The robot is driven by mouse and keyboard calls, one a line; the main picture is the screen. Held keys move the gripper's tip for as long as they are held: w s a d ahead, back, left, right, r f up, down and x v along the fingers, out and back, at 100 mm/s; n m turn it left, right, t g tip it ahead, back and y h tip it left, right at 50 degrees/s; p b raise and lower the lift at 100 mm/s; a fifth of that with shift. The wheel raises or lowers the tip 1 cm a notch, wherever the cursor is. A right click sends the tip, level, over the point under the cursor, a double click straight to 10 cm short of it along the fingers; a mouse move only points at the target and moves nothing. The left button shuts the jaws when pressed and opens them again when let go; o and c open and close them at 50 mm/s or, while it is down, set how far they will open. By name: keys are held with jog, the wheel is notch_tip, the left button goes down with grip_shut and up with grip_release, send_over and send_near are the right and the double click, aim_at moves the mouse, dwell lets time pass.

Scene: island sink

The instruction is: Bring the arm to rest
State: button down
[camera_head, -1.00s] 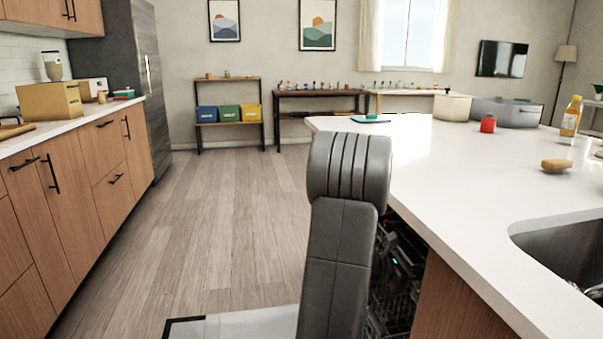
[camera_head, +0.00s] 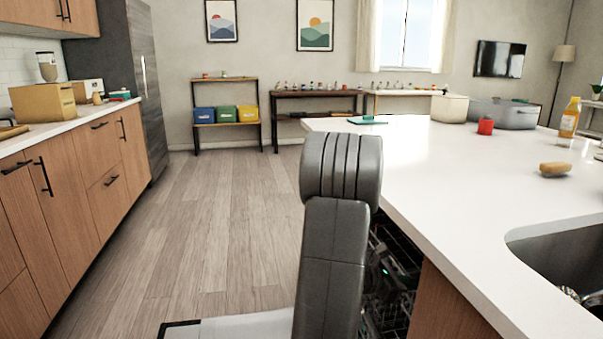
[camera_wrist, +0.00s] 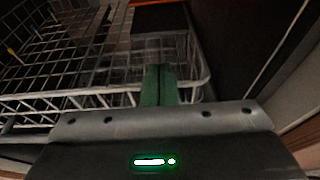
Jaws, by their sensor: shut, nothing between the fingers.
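My arm rises in the middle of the head view, its dark grey links beside the island's left edge. My gripper (camera_wrist: 158,72) shows in the wrist view with its green fingers shut together and nothing between them. The fingers are over or beside a white wire dishwasher rack (camera_wrist: 70,98); whether they touch it I cannot tell. In the head view the gripper is mostly hidden; a small green light shows in the open dishwasher (camera_head: 390,290) behind my arm.
The white island counter (camera_head: 450,190) with a sink (camera_head: 560,255) is on the right. Wooden cabinets (camera_head: 75,190) line the left. The floor (camera_head: 225,220) between is clear.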

jog(key=s+a+p, duration=0.3)
jog(key=a, duration=1.2)
jog(key=shift+r, duration=0.15)
